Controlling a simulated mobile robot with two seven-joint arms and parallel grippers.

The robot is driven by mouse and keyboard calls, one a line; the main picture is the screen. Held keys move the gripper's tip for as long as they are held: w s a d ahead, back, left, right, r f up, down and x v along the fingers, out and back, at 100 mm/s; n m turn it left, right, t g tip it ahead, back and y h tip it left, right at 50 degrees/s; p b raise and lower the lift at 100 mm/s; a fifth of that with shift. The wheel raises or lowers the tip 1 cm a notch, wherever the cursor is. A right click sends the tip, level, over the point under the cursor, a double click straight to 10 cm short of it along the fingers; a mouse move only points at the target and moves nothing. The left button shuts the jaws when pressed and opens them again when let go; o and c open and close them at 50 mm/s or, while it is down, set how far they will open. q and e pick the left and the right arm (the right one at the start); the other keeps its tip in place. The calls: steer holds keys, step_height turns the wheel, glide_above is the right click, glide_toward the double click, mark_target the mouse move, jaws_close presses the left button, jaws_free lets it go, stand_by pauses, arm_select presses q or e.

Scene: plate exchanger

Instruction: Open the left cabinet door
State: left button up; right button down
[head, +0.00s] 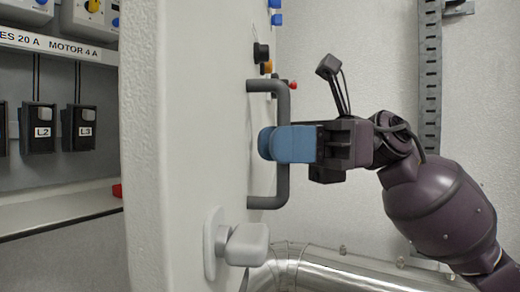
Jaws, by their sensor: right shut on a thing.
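The cabinet door (185,150) stands open, seen close to edge-on, with its thick white edge toward me. A dark grey bar handle (283,188) is upright on its right-hand face. My right gripper (270,143) has its blue fingers around the handle's middle and is shut on it. The gripper's fingertips partly hide the bar. A light grey latch knob (245,245) sits below the handle. My left gripper is not in view.
Left of the door edge is the cabinet's inside, with breakers marked L2 (39,128) and L3 (80,128) above a shelf (60,208). Small knobs (262,55) stick out of the door above the handle. A shiny metal pipe (350,270) runs low behind the door.

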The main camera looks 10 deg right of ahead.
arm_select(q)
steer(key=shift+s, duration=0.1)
arm_select(e)
steer(key=shift+r, duration=0.15)
steer(key=c, duration=1.2)
jaws_free()
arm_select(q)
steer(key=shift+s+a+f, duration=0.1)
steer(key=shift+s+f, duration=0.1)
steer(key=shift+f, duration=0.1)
arm_select(e)
steer(key=shift+o, duration=0.4)
steer(key=shift+w+d, duration=0.2)
steer(key=shift+d, duration=0.1)
arm_select(q)
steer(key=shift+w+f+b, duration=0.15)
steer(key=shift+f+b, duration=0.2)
steer(key=shift+b, duration=0.3)
arm_select(e)
steer(key=v, duration=1)
